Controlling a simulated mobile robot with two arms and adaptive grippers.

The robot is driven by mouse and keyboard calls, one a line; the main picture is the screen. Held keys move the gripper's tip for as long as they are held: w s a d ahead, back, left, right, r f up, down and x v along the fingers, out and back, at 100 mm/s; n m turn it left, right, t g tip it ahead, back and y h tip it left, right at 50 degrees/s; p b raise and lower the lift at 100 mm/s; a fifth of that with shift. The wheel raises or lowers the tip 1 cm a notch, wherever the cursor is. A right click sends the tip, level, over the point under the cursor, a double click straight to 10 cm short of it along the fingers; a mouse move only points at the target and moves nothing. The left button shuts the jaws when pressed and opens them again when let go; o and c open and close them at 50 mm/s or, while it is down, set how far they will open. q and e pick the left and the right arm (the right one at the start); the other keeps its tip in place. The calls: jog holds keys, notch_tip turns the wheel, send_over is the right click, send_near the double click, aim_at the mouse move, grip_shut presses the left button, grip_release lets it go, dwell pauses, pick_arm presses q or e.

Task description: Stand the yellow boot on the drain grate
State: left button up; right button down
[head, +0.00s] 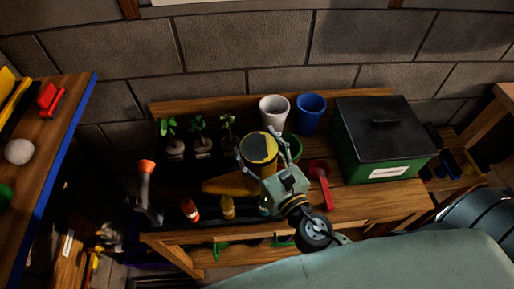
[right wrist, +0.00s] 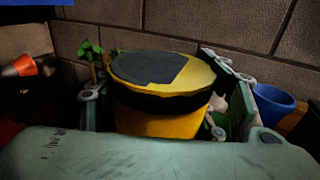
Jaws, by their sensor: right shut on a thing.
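The yellow boot (head: 258,150) is upright at the potting bench, with a dark patch on its top opening and a black band below the rim. Its yellow toe part shows to the left in the head view. My right gripper (head: 262,147) is shut on the boot's shaft, one finger on each side. The right wrist view shows the boot (right wrist: 160,124) close between the green fingers (right wrist: 165,95). Whether the boot's sole touches the bench is hidden. I cannot make out the drain grate for certain. My left gripper is not in view.
Several seedlings (head: 198,142) stand behind left. A white pot (head: 274,109) and a blue pot (head: 310,112) are behind. A green bin with a black lid (head: 383,128) is at right, a red tool (head: 319,177) in front of it. A grey, orange-tipped item (head: 147,185) stands left.

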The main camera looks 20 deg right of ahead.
jog(key=shift+c, duration=2.3)
grip_release()
jog(key=shift+r, duration=0.15)
